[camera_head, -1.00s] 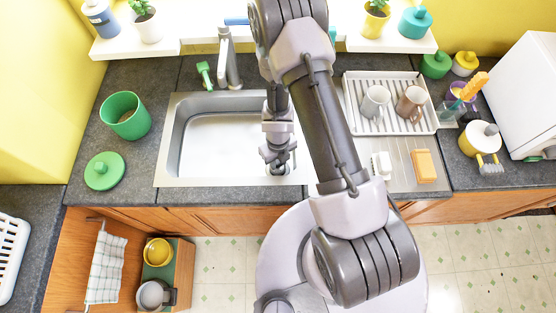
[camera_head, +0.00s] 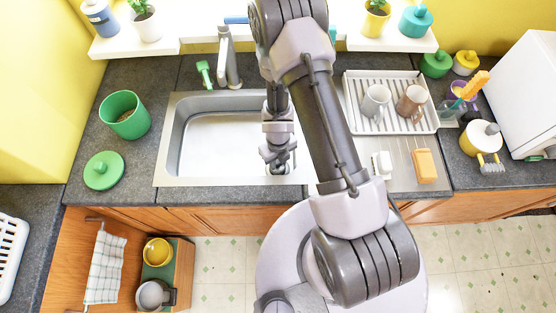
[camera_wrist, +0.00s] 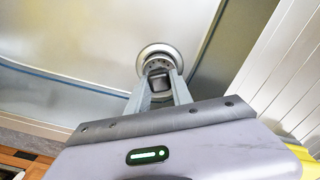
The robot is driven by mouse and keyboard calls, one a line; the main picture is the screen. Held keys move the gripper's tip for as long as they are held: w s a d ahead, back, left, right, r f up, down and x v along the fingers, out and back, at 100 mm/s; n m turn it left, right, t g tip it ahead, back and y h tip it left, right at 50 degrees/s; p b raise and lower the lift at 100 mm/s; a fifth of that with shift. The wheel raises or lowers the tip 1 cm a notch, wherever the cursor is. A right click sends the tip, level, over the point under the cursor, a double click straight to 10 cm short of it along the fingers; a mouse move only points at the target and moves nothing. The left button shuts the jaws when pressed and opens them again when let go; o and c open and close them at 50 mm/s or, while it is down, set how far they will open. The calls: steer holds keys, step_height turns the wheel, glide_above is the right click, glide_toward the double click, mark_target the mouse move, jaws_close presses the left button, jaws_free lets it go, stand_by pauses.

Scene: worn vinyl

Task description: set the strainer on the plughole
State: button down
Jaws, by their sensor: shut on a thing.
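The sink (camera_head: 225,145) is a steel basin in the counter, seen in the head view. My gripper (camera_head: 279,166) is low over its right end, and my arm covers part of that end. In the wrist view my gripper (camera_wrist: 160,82) has its two fingers closed on the dark knob of the strainer. The strainer (camera_wrist: 160,52) is a round metal disc with small holes and a pale rim. The plughole cannot be told apart from the strainer; it seems hidden under it. I cannot tell whether the strainer touches the sink floor.
The tap (camera_head: 229,62) stands behind the sink. A rack (camera_head: 384,122) with two mugs is to the right, with a white brush (camera_head: 381,164) and an orange sponge (camera_head: 425,166) in front. A green pot (camera_head: 124,116) and green lid (camera_head: 104,171) lie left.

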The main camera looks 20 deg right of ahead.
steer(key=shift+f+b, duration=0.35)
steer(key=shift+f, duration=0.1)
jaws_free()
steer(key=shift+a, duration=0.1)
stand_by(0.6)
stand_by(0.5)
steer(key=shift+r, duration=0.1)
step_height(320, 180, up, 7)
steer(key=p, duration=0.7)
stand_by(0.4)
